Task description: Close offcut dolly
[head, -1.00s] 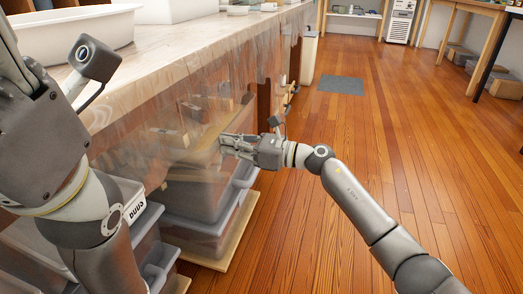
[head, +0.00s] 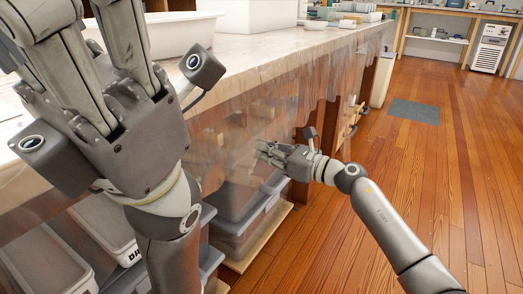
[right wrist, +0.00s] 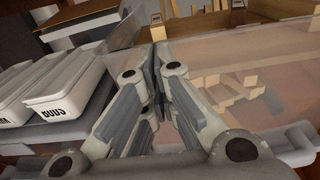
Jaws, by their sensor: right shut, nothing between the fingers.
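The offcut dolly appears to be the grey tub (head: 238,232) on a pale wooden base (head: 270,238), low under the bench's right side. In the right wrist view, several light wood offcuts (right wrist: 228,92) show behind a see-through surface, with a grey rim (right wrist: 292,148) at lower right. My right gripper (head: 262,150) is shut and empty, above the tub and close to the hanging clear sheet (head: 225,130). In the wrist view its fingers (right wrist: 158,75) meet; contact with the tub cannot be told. My left gripper (head: 95,25) is large at upper left, its fingertips cut off.
The pale-topped bench (head: 290,52) bears a white tray (head: 170,33). Open wooden floor (head: 440,190) lies to the right, with a grey mat (head: 413,112).

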